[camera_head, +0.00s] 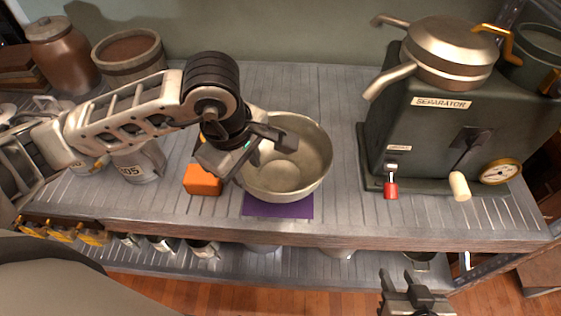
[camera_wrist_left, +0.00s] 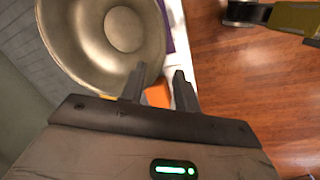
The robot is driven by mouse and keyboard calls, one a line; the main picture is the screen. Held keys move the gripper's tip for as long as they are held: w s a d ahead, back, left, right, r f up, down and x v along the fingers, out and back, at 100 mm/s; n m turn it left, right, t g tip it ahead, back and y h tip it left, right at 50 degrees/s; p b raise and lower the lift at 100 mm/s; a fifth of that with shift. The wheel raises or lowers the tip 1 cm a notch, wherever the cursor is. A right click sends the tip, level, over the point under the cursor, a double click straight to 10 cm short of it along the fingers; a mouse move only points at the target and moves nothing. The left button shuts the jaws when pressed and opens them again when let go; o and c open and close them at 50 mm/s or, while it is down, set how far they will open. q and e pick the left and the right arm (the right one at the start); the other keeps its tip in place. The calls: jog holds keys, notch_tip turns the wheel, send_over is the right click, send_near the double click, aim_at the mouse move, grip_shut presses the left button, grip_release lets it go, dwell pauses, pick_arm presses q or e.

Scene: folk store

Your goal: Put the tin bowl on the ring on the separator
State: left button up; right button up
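The tin bowl (camera_head: 292,178) stands upright and looks empty on a purple mat (camera_head: 280,207) in the middle of the shelf. My left gripper (camera_head: 262,140) is over the bowl's left side. In the left wrist view its fingers (camera_wrist_left: 160,85) are apart, with the bowl (camera_wrist_left: 72,42) beside and beyond the left finger; I cannot tell whether they touch. The dark green separator (camera_head: 420,135) stands at the right, with a round metal top (camera_head: 447,52) and spouts. I cannot make out a distinct ring there. My right gripper (camera_head: 398,282) is open and empty, low in front of the shelf.
An orange block (camera_head: 202,180) sits just left of the bowl, beside a tin mug (camera_head: 138,165). A wooden tub (camera_head: 128,58) and brown jar (camera_head: 62,55) stand at the back left. The shelf between bowl and separator is clear.

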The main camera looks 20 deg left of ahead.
pick_arm(q)
send_over(253, 191)
jog(key=s, duration=0.1)
jog(key=f, duration=0.5)
jog(key=shift+d+f, duration=0.1)
jog(key=shift+d, duration=0.2)
jog(key=shift+w+a+f+p, duration=0.1)
jog(key=shift+w+f+p, duration=0.1)
jog(key=shift+f, duration=0.7)
jog(key=shift+w+a+f+p, duration=0.1)
jog(key=shift+w+f, duration=0.05)
jog(key=shift+f, duration=0.7)
jog(key=shift+w+f+p, duration=0.1)
jog(key=shift+w+f, duration=0.1)
jog(key=shift+f, duration=0.7)
jog(key=shift+s, duration=0.1)
grip_shut()
